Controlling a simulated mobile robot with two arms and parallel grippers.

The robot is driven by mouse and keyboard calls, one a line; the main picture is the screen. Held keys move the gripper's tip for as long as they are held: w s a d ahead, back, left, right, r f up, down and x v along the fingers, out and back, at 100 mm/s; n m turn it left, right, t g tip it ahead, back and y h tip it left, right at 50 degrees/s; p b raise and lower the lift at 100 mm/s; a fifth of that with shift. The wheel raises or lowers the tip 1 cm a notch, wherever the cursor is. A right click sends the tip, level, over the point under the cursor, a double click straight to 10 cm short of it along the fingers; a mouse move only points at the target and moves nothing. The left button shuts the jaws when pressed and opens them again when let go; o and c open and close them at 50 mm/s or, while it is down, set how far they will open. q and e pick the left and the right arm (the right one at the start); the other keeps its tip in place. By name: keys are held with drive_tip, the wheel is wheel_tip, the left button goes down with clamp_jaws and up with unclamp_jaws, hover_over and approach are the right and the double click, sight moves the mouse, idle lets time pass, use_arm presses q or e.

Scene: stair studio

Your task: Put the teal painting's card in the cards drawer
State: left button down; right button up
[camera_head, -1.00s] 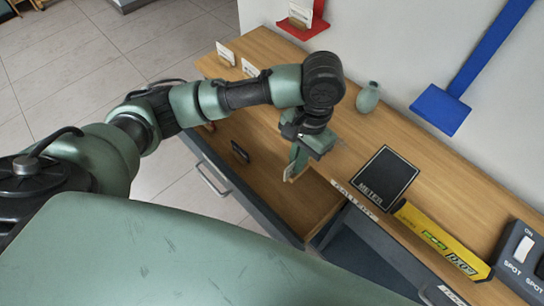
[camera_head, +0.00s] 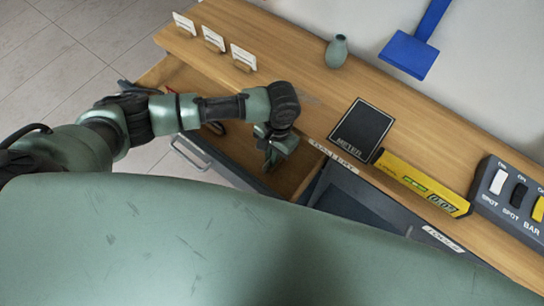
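My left gripper (camera_head: 269,160) points down into the open wooden drawer (camera_head: 293,174) at the counter's front. Its fingertips are partly hidden by its own body, so I cannot tell whether it is open or shut or still holds a card. No teal painting shows. My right gripper is out of view.
A green vase (camera_head: 337,51) stands near the wall. A second drawer or compartment (camera_head: 362,199) is open beside the first.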

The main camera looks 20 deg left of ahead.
use_arm(q)
drive_tip(key=shift+f, duration=0.2)
drive_tip(key=c, duration=2)
unclamp_jaws()
drive_tip(key=shift+f, duration=0.1)
drive_tip(key=o, duration=0.4)
wheel_tip(320, 180, up, 12)
drive_tip(key=w, duration=0.1)
drive_tip(key=shift+w+d, duration=0.35)
